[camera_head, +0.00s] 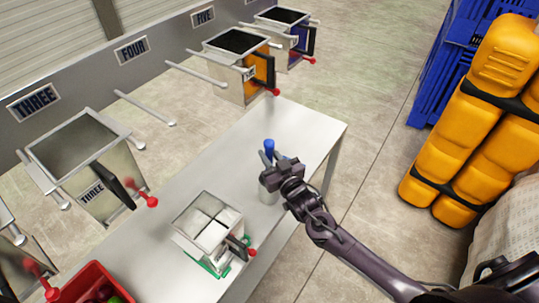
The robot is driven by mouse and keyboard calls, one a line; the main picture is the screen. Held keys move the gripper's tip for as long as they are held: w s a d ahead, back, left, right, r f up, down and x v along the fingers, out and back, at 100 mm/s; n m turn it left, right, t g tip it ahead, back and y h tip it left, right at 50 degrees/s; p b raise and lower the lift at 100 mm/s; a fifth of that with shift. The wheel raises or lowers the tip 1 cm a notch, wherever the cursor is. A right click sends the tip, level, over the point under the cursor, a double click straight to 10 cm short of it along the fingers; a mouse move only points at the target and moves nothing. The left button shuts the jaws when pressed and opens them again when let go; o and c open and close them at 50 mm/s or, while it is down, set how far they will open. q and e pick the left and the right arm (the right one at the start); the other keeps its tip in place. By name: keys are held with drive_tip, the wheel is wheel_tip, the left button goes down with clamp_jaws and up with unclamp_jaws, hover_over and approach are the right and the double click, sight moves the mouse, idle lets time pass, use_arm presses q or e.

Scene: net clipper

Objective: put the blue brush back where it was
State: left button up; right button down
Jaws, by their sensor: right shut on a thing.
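The blue brush (269,147) shows as a blue-tipped handle standing up just beyond my right gripper (272,165). The right gripper is at the table's right part, shut on the brush, with its fingers hiding much of it. A grey metal cup (267,194) stands on the table right below the gripper. The lower end of the brush is hidden, so I cannot tell whether it is inside the cup. My left gripper is not in view.
A metal box with compartments (207,222) stands on the grey table (225,155), left of the cup. A red bin (85,284) is at lower left. Orange padded cylinders (490,85) and a blue crate (445,60) stand at right.

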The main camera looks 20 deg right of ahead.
drive_tip(key=c, duration=1.3)
unclamp_jaws()
drive_tip(key=shift+f, duration=0.1)
drive_tip(key=shift+o, duration=0.2)
drive_tip(key=s+d+b, duration=0.2)
drive_tip(key=s, duration=0.9)
drive_tip(key=shift+s+d+b, duration=0.15)
drive_tip(key=shift+s+b, duration=0.15)
drive_tip(key=shift+s, duration=0.1)
